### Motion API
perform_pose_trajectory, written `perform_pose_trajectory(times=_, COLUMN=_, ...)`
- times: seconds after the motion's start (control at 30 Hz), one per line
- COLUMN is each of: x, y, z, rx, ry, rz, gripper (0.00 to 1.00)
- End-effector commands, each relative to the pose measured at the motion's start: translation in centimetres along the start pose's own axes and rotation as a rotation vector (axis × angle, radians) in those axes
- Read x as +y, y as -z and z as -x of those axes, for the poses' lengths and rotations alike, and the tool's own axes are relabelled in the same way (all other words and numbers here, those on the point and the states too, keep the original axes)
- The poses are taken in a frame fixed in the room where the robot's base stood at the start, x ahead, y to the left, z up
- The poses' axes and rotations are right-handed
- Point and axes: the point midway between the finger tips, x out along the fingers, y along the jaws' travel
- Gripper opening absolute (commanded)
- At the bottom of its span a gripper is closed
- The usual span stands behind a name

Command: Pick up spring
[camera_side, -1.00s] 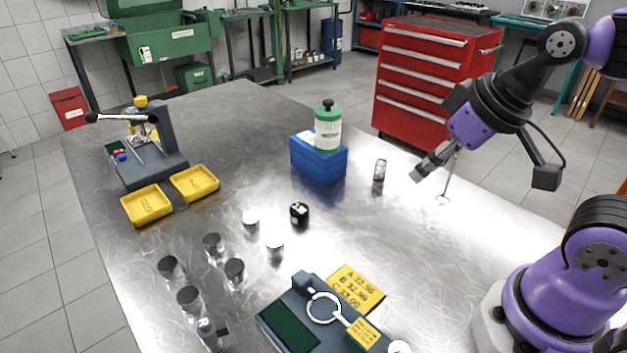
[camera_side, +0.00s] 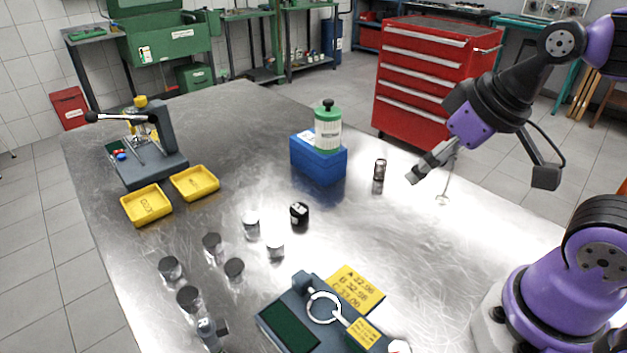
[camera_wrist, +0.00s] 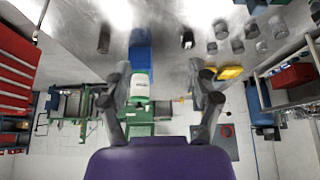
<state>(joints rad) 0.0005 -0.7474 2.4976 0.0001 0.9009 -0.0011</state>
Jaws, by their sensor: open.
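A small dark upright cylinder (camera_side: 380,169), which looks like a coiled spring, stands on the metal table right of the blue box in the side view. It also shows in the wrist view (camera_wrist: 104,39), at upper left beside the blue box; its coils are too small to be sure of. My gripper (camera_side: 413,177) is in the air to the right of it in the side view, apart from it. In the wrist view my gripper (camera_wrist: 160,88) has its fingers spread with nothing held between them.
The blue box (camera_side: 318,160) carries a green-and-white bottle (camera_side: 328,128). Several dark-topped cylinders, a black round part (camera_side: 299,214), yellow trays (camera_side: 147,205) and a measuring stand (camera_side: 290,325) occupy the table.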

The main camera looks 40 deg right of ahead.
Motion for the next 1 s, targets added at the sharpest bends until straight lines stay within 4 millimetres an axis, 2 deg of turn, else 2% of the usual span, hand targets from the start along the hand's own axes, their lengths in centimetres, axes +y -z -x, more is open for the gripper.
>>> perform_pose_trajectory(times=0.13, x=0.6, y=1.5, z=0.0, rx=-0.036, ry=-0.012, rz=0.007, gripper=0.69)
perform_pose_trajectory(times=0.27, x=2.2, y=4.8, z=-0.6, rx=-0.118, ry=-0.03, rz=0.027, gripper=0.69)
perform_pose_trajectory(times=0.4, x=5.0, y=8.7, z=-2.9, rx=-0.23, ry=-0.038, rz=0.056, gripper=0.69)
perform_pose_trajectory(times=0.53, x=8.2, y=11.2, z=-6.3, rx=-0.331, ry=-0.027, rz=0.078, gripper=0.69)
perform_pose_trajectory(times=0.7, x=12.1, y=12.3, z=-10.8, rx=-0.432, ry=0.002, rz=0.1, gripper=0.69)
perform_pose_trajectory(times=0.8, x=13.6, y=12.3, z=-12.7, rx=-0.468, ry=0.018, rz=0.108, gripper=0.69)
perform_pose_trajectory(times=1.0, x=14.6, y=11.6, z=-14.9, rx=-0.494, ry=0.031, rz=0.115, gripper=0.69)
